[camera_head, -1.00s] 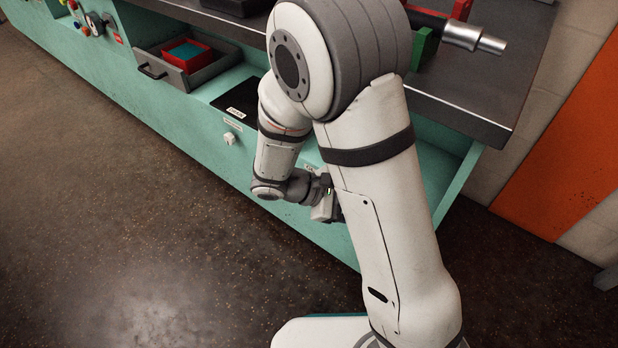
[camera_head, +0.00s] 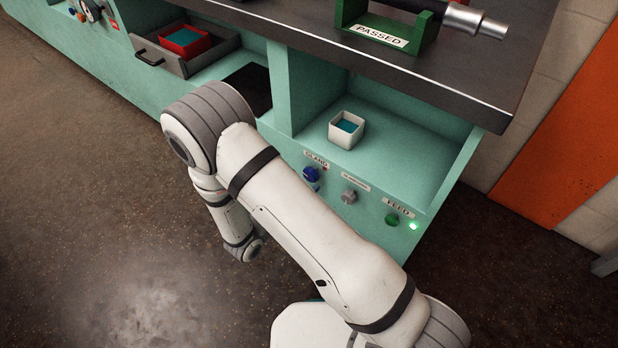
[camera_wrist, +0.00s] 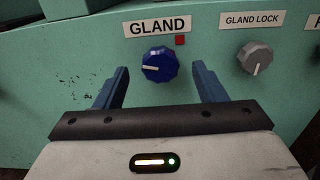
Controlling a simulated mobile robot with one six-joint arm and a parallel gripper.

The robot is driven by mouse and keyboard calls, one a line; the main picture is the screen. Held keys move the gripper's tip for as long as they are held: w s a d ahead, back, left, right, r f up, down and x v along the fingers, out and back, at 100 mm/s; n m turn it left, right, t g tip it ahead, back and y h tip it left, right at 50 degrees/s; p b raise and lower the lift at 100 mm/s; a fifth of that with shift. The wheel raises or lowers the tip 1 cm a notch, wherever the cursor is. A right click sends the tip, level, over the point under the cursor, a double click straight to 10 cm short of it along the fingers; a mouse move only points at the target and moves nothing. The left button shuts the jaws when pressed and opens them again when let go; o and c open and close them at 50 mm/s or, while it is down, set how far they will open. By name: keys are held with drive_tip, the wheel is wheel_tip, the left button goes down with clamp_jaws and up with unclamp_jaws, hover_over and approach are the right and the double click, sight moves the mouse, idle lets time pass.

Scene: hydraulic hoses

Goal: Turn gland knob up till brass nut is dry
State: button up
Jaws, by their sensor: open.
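The blue gland knob (camera_wrist: 160,64) is on the teal panel under the GLAND label in the wrist view. Its white pointer line points left. It also shows in the head view (camera_head: 311,174). My gripper (camera_wrist: 162,76) is open, with one blue finger on each side of the knob and a gap on both sides. I cannot tell how far the fingertips are from the panel. The gripper is hidden behind my arm in the head view. I see no brass nut in either current view.
A grey GLAND LOCK knob (camera_wrist: 255,58) is right of the gland knob. A green FEED knob (camera_head: 392,219) and a lit green lamp (camera_head: 413,226) are farther right. A white cup (camera_head: 346,129) stands on the shelf. A red tray (camera_head: 186,42) sits in the open drawer.

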sight(310, 176)
drive_tip(key=x, duration=0.3)
drive_tip(key=shift+w+d+b, duration=0.2)
drive_tip(key=shift+d+b, duration=0.05)
drive_tip(key=shift+b, duration=0.1)
drive_tip(key=c, duration=1)
drive_tip(key=shift+s+d+m+b, duration=0.1)
drive_tip(key=shift+m+b, duration=0.55)
drive_tip(key=shift+m, duration=0.75)
drive_tip(key=shift+d+m+b, duration=0.1)
drive_tip(key=shift+m+b, duration=0.5)
drive_tip(key=shift+m, duration=0.8)
drive_tip(key=o, duration=1)
drive_tip(key=shift+a, duration=0.1)
